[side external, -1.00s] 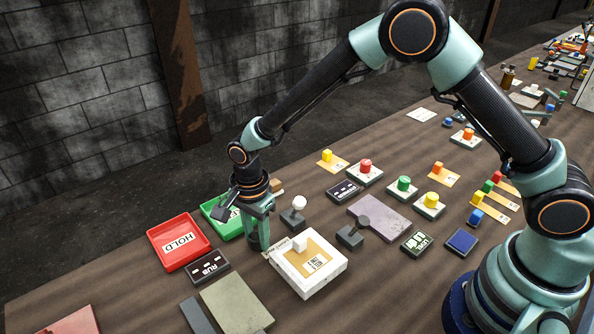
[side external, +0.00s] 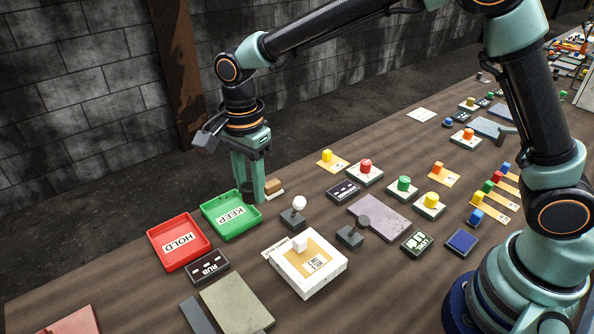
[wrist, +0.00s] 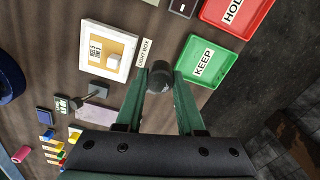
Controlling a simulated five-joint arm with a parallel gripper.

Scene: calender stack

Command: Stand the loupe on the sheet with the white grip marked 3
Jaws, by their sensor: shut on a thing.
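My gripper (side external: 252,195) is shut on a dark round loupe (wrist: 160,79), seen between its fingertips in the wrist view. In the side view the loupe (side external: 246,190) shows partly behind the fingers, beside the green KEEP tray. A tan sheet (side external: 318,250) with a white block grip (side external: 300,243) lies on the white light box (side external: 307,284). The grip (wrist: 113,63) and light box (wrist: 85,28) show left of the loupe in the wrist view. I cannot read a 3 on the grip. The loupe is apart from the sheet.
The green KEEP tray (side external: 249,237) and red HOLD tray (side external: 163,263) stand left of the light box. A dark stand with a white ball (side external: 299,203) and a dark knobbed stamp (side external: 350,238) stand near the light box.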

